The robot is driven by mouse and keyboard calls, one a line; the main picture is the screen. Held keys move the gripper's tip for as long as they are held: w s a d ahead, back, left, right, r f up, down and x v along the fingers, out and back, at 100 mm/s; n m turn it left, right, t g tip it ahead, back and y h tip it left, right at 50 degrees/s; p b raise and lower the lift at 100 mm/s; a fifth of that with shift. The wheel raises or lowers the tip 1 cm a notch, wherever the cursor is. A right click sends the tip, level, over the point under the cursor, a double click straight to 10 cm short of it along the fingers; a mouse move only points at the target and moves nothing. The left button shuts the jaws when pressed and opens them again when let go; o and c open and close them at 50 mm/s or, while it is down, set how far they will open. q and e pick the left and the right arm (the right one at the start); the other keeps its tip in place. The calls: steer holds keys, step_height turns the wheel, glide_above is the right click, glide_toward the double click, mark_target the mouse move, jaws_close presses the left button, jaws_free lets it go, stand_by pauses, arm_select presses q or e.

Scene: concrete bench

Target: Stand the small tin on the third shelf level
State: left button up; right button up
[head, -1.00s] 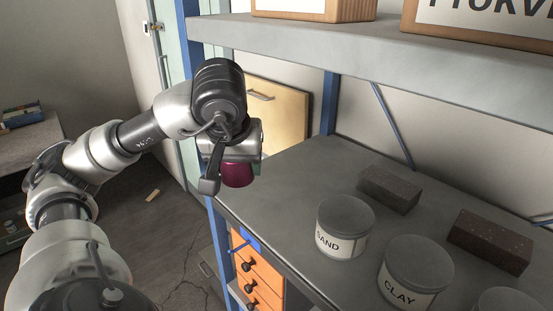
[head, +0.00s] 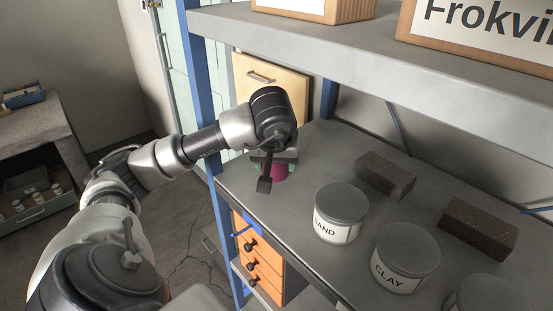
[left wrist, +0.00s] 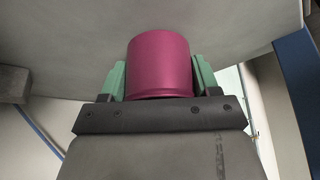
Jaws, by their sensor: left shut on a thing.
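The small tin (head: 274,174) is magenta and is partly hidden behind my left wrist in the head view. My left gripper (head: 275,168) is shut on it, above the left end of the grey shelf board (head: 310,160). I cannot tell whether the tin's base touches the board. In the left wrist view the tin (left wrist: 159,65) sits between the two green fingers of my left gripper (left wrist: 158,80), one on each side, with the grey board behind it. My right gripper is not in view.
A SAND tub (head: 341,213), a CLAY tub (head: 406,258) and two dark bricks (head: 386,175) (head: 478,229) stand right of the gripper. A blue post (head: 200,90) rises at the left. An upper shelf (head: 380,45) with boxes overhangs. Bare board lies between gripper and tubs.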

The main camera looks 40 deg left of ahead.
mark_target(275, 168)
arm_select(q)
steer(key=shift+w+f, duration=0.15)
steer(key=shift+f, duration=0.05)
steer(key=shift+f, duration=0.1)
steer(key=o, duration=1.1)
steer(key=shift+o, duration=0.2)
steer(key=v, duration=0.6)
steer(key=shift+r, duration=0.35)
steer(key=shift+s+d+r, duration=0.25)
steer(key=shift+s+r, duration=0.05)
steer(key=shift+r, duration=0.15)
